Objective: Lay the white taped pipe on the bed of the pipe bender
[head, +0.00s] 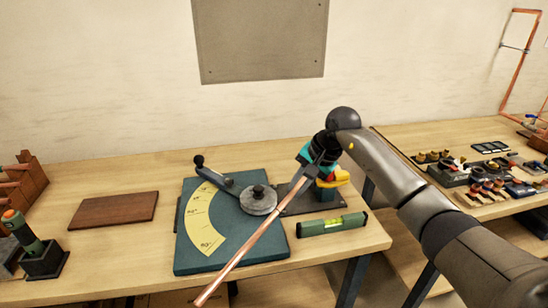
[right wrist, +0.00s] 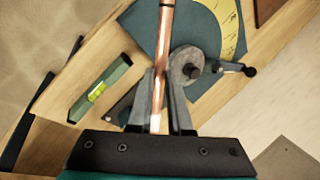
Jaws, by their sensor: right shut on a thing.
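The pipe bender (head: 260,250) is a flat teal plate with a yellow angle scale (head: 208,218), a round grey die (head: 258,200) and a black-knobbed handle (head: 215,176). My right gripper (head: 304,178) is shut on a copper pipe (head: 243,252), near the pipe's far end. The pipe slants across the bender's right part in the picture, and its near end passes the table's front edge. I cannot tell whether it touches the plate. In the right wrist view the pipe (right wrist: 165,35) runs between the fingers (right wrist: 161,85), with a whitish part (right wrist: 156,122) near the palm. My left gripper is out of view.
A green spirit level (head: 332,225) lies right of the bender. A vise with yellow parts (head: 332,182) stands behind it, partly hidden by my gripper. A brown board (head: 114,209) lies to the left. A torch (head: 25,235) stands in a holder at far left.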

